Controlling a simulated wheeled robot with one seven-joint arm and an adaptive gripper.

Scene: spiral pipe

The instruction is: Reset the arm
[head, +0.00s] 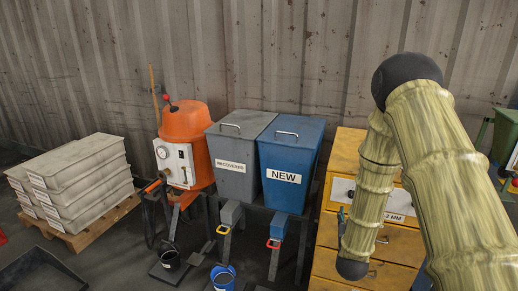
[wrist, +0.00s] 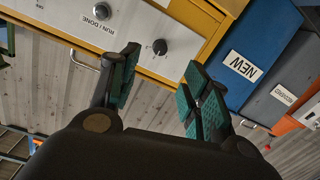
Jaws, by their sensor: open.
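My arm (head: 432,165) shows in the head view at the right, with a bamboo-like surface and dark joints. It is bent, with one link hanging down in front of the yellow cabinet (head: 336,238). Past the fingertips is a cabinet panel with a black knob (wrist: 160,46) and a button (wrist: 102,11) marked RUN / DONE. I see no contact with the panel.
The blue NEW bin (head: 291,155) and grey RECOVERED bin (head: 232,148) stand left of the cabinet. An orange machine (head: 184,145) is beside them. Stacked pale boxes (head: 75,180) on a pallet are at far left.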

